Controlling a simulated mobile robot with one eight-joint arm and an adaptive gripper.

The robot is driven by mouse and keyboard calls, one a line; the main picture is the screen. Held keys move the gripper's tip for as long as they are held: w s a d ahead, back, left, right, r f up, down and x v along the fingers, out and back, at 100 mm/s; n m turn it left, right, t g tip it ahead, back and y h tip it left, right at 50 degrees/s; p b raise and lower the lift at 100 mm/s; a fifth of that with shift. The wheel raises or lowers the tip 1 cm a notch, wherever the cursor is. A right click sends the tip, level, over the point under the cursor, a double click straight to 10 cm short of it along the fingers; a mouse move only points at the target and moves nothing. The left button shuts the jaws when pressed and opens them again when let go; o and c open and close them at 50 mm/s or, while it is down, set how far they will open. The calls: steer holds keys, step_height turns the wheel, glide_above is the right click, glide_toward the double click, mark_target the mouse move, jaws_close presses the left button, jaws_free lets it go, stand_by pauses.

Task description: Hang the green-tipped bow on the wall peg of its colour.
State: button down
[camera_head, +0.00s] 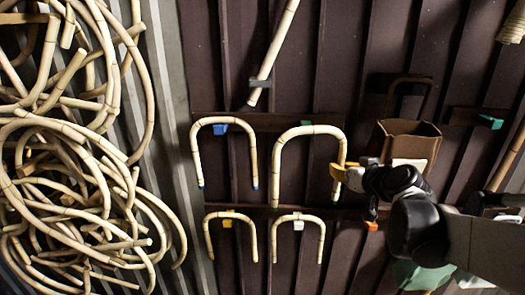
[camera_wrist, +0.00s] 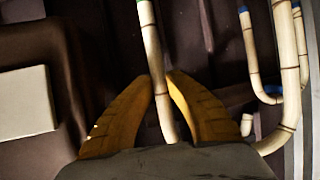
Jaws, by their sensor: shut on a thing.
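The green-tipped bow (camera_head: 310,129) is a pale rattan arch, open end down, in front of the dark wall in the head view. My gripper (camera_head: 340,172) reaches in from the right, its yellow fingers shut on the bow's right leg. The wrist view shows that leg (camera_wrist: 158,75) between the fingers (camera_wrist: 162,85), with a green band at the picture's top edge. A green peg (camera_head: 490,121) stands out from the wall at the right, apart from the bow. I cannot tell whether anything supports the bow's top.
A blue-tipped bow (camera_head: 215,121) hangs on a blue peg (camera_head: 220,129) left of the held bow. Two smaller bows hang below on yellow (camera_head: 228,222) and white (camera_head: 298,225) pegs. A brown box (camera_head: 407,142) lies between my gripper and the green peg. Rattan coils (camera_head: 75,190) fill the left.

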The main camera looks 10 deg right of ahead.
steer(key=shift+w+d+f+b, duration=0.3)
steer(key=shift+w+d+b, duration=0.2)
steer(key=shift+w, duration=1.1)
steer(key=shift+w+d+f+b, duration=0.3)
steer(key=shift+w+b, duration=0.25)
steer(key=shift+w, duration=1.05)
steer(key=shift+w+d+f+b, duration=0.25)
steer(key=shift+w+d+b, duration=0.25)
steer(key=shift+w, duration=1.1)
steer(key=c, duration=1.4)
jaws_free()
steer(key=shift+s+r, duration=0.1)
steer(key=v, duration=1.2)
